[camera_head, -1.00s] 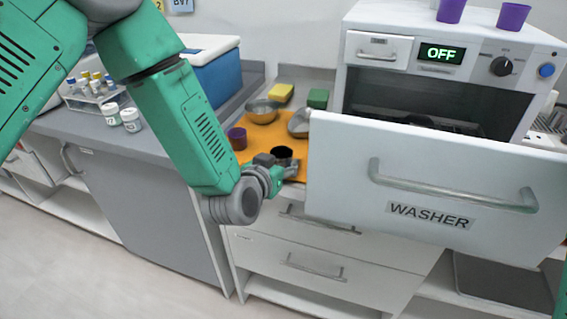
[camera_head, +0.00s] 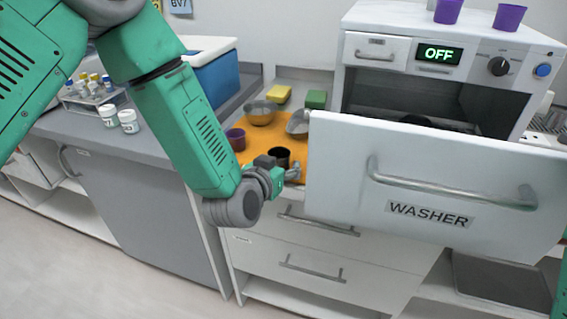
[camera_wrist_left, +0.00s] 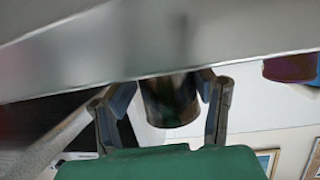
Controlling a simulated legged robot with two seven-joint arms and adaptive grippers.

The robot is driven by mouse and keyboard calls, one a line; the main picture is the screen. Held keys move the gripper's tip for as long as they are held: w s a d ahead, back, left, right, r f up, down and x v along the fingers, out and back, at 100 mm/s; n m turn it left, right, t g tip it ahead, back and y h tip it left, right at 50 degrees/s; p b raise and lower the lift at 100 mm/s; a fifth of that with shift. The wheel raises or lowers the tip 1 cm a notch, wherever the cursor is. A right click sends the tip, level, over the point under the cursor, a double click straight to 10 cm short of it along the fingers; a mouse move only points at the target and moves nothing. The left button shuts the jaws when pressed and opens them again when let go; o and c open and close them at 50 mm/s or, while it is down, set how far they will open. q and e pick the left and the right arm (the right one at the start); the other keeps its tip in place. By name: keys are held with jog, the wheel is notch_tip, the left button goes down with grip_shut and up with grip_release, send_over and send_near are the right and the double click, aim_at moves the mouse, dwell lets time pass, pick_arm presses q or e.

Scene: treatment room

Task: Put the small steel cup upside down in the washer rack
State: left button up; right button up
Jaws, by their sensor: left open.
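The small steel cup (camera_head: 279,155) stands upright, dark inside, on the orange mat (camera_head: 262,132) left of the washer. It also shows in the left wrist view (camera_wrist_left: 170,100), between the two fingers. My left gripper (camera_head: 287,170) is low at the mat's front edge, its fingers open on either side of the cup; I cannot tell whether they touch it. The washer (camera_head: 440,75) has its front door (camera_head: 400,165) open. The rack inside is dark and mostly hidden behind the door. My right gripper is not in view.
A purple cup (camera_head: 236,139), a steel bowl (camera_head: 260,114) and another steel vessel (camera_head: 297,122) are on the mat. Yellow (camera_head: 279,93) and green (camera_head: 316,99) sponges lie behind. Two purple cups stand on the washer top. The open door stands close right of my gripper.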

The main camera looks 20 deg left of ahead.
pick_arm(q)
jog(key=shift+s+a+f, duration=0.3)
jog(key=shift+s+f, duration=0.05)
jog(key=shift+f, duration=0.15)
jog(key=shift+r+p, duration=0.3)
jog(key=shift+r, duration=0.05)
jog(key=v, duration=1.1)
jog(key=shift+s+r, duration=0.3)
jog(key=shift+r, duration=0.1)
jog(key=s+a+f+g, duration=0.2)
jog(key=s+f+g, duration=0.25)
jog(key=f, duration=0.65)
jog(key=s+a+f+g+y, duration=0.1)
jog(key=s+a+f+g, duration=0.3)
jog(key=s+f, duration=0.3)
jog(key=s+a+f+g, duration=0.4)
jog(key=s+f, duration=0.4)
jog(key=s, duration=0.5)
jog(key=shift+s+n+g+y, duration=0.4)
jog(key=shift+g, duration=0.25)
